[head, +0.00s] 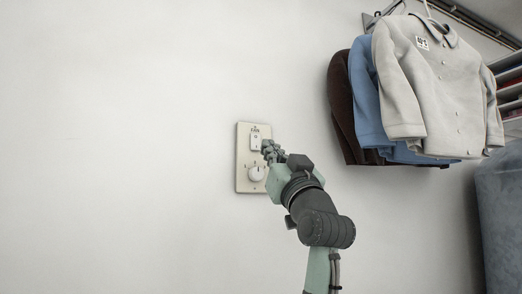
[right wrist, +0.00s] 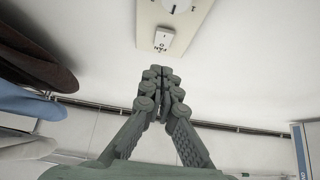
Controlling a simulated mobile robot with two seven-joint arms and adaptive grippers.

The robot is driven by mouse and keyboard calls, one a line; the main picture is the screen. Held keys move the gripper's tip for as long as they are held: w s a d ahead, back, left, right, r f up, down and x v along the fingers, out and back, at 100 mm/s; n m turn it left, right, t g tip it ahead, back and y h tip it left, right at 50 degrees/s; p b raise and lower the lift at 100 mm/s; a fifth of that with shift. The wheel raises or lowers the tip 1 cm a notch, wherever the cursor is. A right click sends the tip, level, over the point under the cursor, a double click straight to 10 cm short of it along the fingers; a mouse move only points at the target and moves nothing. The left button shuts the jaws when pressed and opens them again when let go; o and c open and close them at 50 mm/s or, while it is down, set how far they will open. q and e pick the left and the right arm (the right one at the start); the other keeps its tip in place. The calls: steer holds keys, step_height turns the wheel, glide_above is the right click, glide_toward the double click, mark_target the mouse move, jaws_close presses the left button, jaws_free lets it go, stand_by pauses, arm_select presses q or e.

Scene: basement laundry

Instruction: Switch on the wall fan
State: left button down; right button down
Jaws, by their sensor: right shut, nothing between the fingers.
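A cream wall plate (head: 243,180) is fixed to the white wall in the middle of the head view. It carries a white rocker switch (head: 255,139) at the top and a round white knob (head: 257,174) below it. My right gripper (head: 267,147) is shut and empty, its fingertips just right of the rocker; contact cannot be told there. In the right wrist view the plate (right wrist: 147,25) shows upside down, with the rocker (right wrist: 163,39) beyond the closed fingertips (right wrist: 161,72) and a visible gap in the picture. The fan itself and my left gripper are not in view.
Jackets in grey (head: 440,85), blue (head: 368,105) and brown (head: 342,110) hang from a rack at the upper right. A blue-grey bulky thing (head: 502,210) stands at the right edge. The wall left of the plate is bare.

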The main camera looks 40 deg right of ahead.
mark_target(256, 143)
steer(key=shift+w+d+r, duration=0.1)
steer(key=shift+w+d, duration=0.1)
steer(key=shift+w, duration=0.7)
steer(key=shift+w+d+r, duration=0.15)
steer(key=shift+w+d, duration=0.1)
steer(key=shift+w, duration=0.6)
steer(key=shift+w+d+r, duration=0.1)
steer(key=shift+w+d, duration=0.1)
steer(key=shift+w, duration=0.7)
